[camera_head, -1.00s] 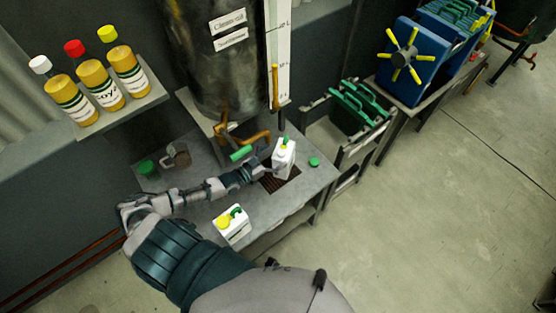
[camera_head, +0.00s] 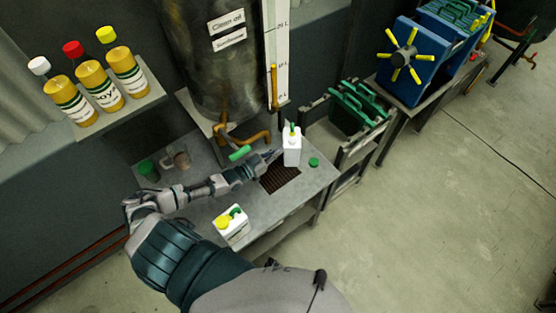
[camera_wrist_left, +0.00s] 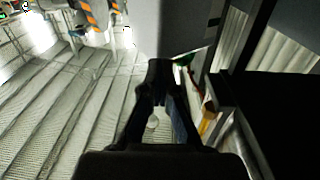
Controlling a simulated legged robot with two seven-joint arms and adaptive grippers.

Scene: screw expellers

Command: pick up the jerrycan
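A white jerrycan (camera_head: 292,153) with a yellow and green top is upright at the far end of the metal table (camera_head: 255,213), behind the dark grate. My left gripper (camera_head: 271,156) is at its left side and appears shut on it; the contact is too small to see clearly. In the left wrist view, the dark fingers (camera_wrist_left: 160,75) come close together at their tips, and the jerrycan cannot be made out clearly. My right gripper is out of view.
The grate (camera_head: 280,178) is bare. A green cap (camera_head: 314,162) lies to its right. A tank (camera_head: 212,60) with an orange pipe and green-handled tap (camera_head: 240,153) stands close behind my arm. A mug (camera_head: 178,158) and green container (camera_head: 148,170) are at the left.

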